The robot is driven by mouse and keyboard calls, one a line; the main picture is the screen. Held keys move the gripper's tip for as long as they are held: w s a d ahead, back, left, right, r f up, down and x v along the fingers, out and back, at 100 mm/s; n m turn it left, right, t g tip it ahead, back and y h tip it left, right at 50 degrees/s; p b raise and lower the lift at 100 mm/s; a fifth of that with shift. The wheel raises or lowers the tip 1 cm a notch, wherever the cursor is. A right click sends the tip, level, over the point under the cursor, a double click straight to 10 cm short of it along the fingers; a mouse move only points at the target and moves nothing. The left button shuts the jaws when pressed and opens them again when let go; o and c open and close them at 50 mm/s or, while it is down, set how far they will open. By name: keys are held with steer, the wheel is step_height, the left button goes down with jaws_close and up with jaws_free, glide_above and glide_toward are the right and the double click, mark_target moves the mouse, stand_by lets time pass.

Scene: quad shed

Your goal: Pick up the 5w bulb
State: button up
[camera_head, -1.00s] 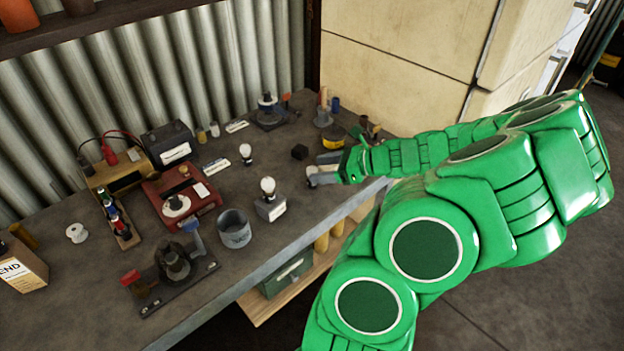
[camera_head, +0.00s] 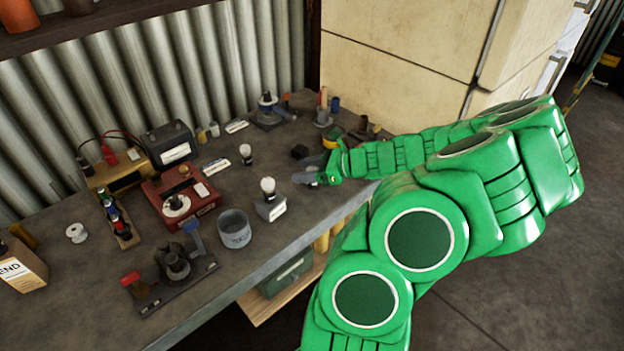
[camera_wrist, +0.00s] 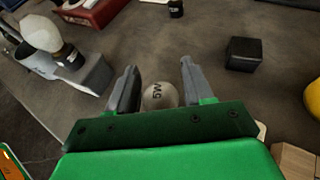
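In the wrist view a round pale bulb marked "5W" (camera_wrist: 159,95) shows between the two grey fingers of my gripper (camera_wrist: 158,67). Its lower part is hidden behind the green gripper body. The fingers are spread, with a narrow gap visible on each side of the bulb; I cannot tell how deep it sits between them. In the head view my gripper (camera_head: 305,177) is low over the bench near its front edge, and I cannot make out the 5W bulb there.
A white bulb (camera_head: 267,184) stands on a grey block (camera_head: 270,208) left of my gripper. Another small bulb (camera_head: 245,150) stands farther back. A black cube (camera_head: 300,151) lies behind my gripper. A grey cup (camera_head: 234,230) and a red device (camera_head: 181,191) are farther left.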

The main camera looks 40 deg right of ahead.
steer(key=c, duration=0.7)
steer(key=shift+r, duration=0.15)
steer(key=shift+r, duration=0.25)
steer(key=r, duration=0.3)
steer(key=shift+s+a, duration=0.1)
steer(key=shift+s, duration=0.1)
steer(key=s+a+r, duration=0.2)
steer(key=s+r, duration=0.1)
steer(key=s+a+r, duration=0.3)
steer(key=s, duration=0.1)
steer(key=s+a+r, duration=0.2)
steer(key=s+r, duration=0.1)
steer(key=s, duration=0.1)
steer(key=shift+s+a+r, duration=0.1)
steer(key=shift+s+a, duration=0.1)
